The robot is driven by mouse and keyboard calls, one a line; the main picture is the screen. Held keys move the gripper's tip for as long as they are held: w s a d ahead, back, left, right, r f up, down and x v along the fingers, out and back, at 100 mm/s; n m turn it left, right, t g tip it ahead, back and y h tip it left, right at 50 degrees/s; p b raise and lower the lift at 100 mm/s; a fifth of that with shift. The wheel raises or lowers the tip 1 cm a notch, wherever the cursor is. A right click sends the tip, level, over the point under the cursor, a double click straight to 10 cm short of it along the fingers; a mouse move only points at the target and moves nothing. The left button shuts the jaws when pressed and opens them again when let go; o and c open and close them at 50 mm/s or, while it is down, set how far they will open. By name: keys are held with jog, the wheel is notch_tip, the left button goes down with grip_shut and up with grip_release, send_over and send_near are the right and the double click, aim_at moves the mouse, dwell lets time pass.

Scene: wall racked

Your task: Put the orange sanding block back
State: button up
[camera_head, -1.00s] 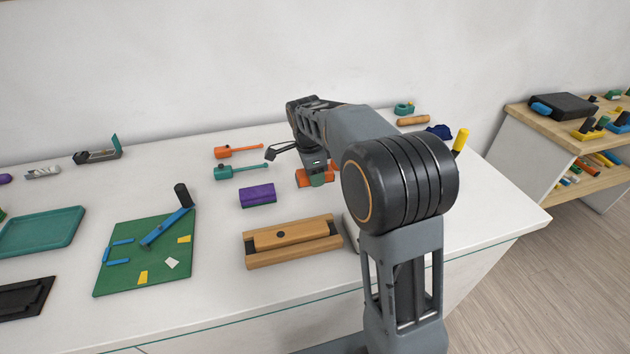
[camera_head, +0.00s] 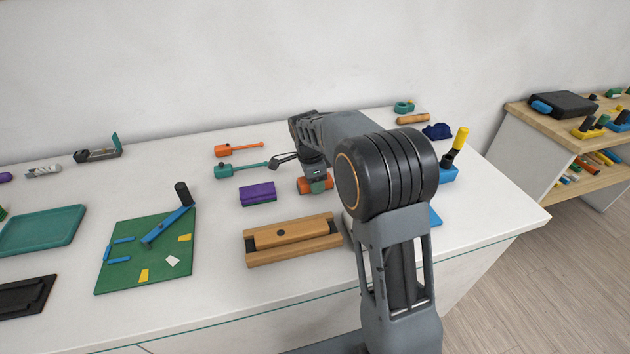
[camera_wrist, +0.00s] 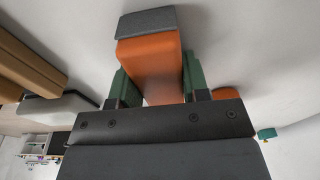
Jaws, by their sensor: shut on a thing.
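The orange sanding block (camera_head: 304,186) is at the back middle of the white table, right of a purple block (camera_head: 257,194). In the wrist view the sanding block (camera_wrist: 150,60) is orange with a grey layer at its far end. My gripper (camera_head: 318,186) is shut on it, and its green fingers press the block's two sides in the wrist view (camera_wrist: 155,82). The block is low over the table; I cannot tell whether it touches the top. My arm partly covers the area to its right.
A wooden block with a slot (camera_head: 292,240) lies in front of the gripper. A teal long-handled tool (camera_head: 232,170) and an orange one (camera_head: 235,151) lie left of it. A green board (camera_head: 130,270) is farther left. A blue stand (camera_head: 447,174) is on the right.

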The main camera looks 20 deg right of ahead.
jog(key=o, duration=0.9)
jog(key=shift+f, duration=0.1)
notch_tip(320, 180, up, 14)
jog(key=a+f, duration=0.1)
jog(key=a, duration=0.1)
jog(key=s+f+n+t, duration=0.1)
jog(key=s+f+n, duration=0.1)
jog(key=s+n, duration=0.3)
jog(key=s+d+f+n+t+y, duration=0.1)
jog(key=s+f+n, duration=0.1)
jog(key=s+n, duration=0.4)
jog(key=s+f+n+t, duration=0.1)
jog(key=s+f+n, duration=0.1)
jog(key=s+n, duration=0.4)
jog(key=shift+s+d+f+p, duration=0.15)
jog(key=shift+s+p, duration=0.05)
jog(key=shift+s, duration=1.2)
jog(key=shift+s+d+f+p, duration=0.1)
jog(key=shift+s+p, duration=0.05)
jog(key=shift+s, duration=1.2)
jog(key=shift+s+r+n+t+p, duration=0.25)
jog(key=shift+r+n+t+p, duration=0.05)
jog(key=shift+n+p, duration=0.2)
jog(key=shift+s+r+p, duration=0.1)
jog(key=shift+r+p, duration=0.25)
jog(key=shift+r, duration=0.05)
